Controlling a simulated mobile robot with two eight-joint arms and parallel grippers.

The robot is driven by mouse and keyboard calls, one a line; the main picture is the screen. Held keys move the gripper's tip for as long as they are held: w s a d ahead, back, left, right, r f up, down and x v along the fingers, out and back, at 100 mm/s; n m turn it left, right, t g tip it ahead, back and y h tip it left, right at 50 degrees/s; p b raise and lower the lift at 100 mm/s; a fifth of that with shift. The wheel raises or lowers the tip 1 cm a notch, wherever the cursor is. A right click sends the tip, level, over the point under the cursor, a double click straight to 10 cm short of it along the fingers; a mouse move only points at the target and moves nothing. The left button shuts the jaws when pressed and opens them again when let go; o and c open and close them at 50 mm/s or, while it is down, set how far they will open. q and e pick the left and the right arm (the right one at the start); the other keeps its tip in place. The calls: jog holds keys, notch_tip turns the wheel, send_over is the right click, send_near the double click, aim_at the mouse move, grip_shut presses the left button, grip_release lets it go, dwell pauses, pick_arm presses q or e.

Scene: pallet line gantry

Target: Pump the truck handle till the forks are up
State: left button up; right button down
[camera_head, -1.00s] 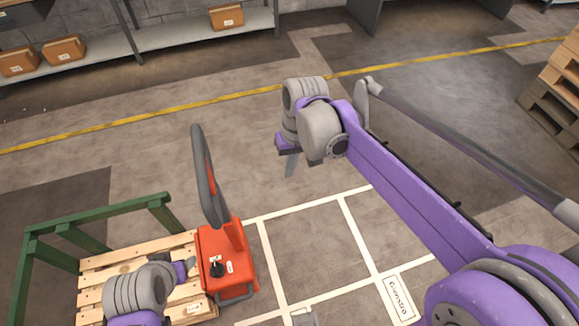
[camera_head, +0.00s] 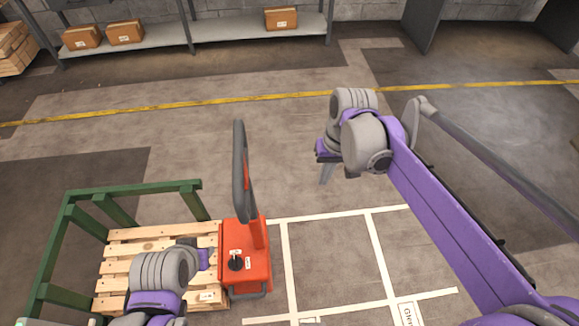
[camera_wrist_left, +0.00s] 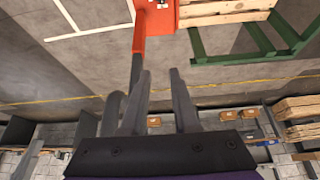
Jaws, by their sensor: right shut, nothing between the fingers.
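The orange pallet truck (camera_head: 258,268) stands at the right end of a wooden pallet (camera_head: 120,268). Its handle (camera_head: 240,165), a grey loop on an orange stem, stands nearly upright. The forks are hidden by the pallet, so their height cannot be told. My left gripper (camera_head: 204,258) is left of the truck body in the head view. In the left wrist view, my left gripper (camera_wrist_left: 160,98) has its fingers apart with nothing clearly between them, and the handle (camera_wrist_left: 139,45) runs behind the left finger. My right gripper (camera_head: 326,174) is shut and empty, right of the handle and apart from it.
A green frame (camera_head: 130,188) rises around the pallet's left and back sides. White floor lines (camera_head: 330,215) mark bays right of the truck. Shelving (camera_head: 160,47) with cardboard boxes (camera_head: 125,32) stands along the back wall. The floor behind the truck, up to the yellow line (camera_head: 190,103), is clear.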

pick_arm(q)
jog(key=shift+c, duration=1.1)
jog(key=shift+w+r, duration=0.15)
grip_shut()
jog(key=w+a+r+n+g+h, duration=0.3)
jog(key=w+n+h, duration=0.2)
jog(key=w+n, duration=0.55)
jog(key=w+a+r+n+g+h, duration=0.2)
jog(key=w+a+n+h, duration=0.15)
jog(key=w+n, duration=0.7)
jog(key=w+d+f+m, duration=0.2)
jog(key=d+f, duration=0.4)
jog(key=d, duration=0.5)
jog(key=shift+w+f+m, duration=0.3)
jog(key=shift+w+f, duration=0.05)
jog(key=shift+w, duration=0.1)
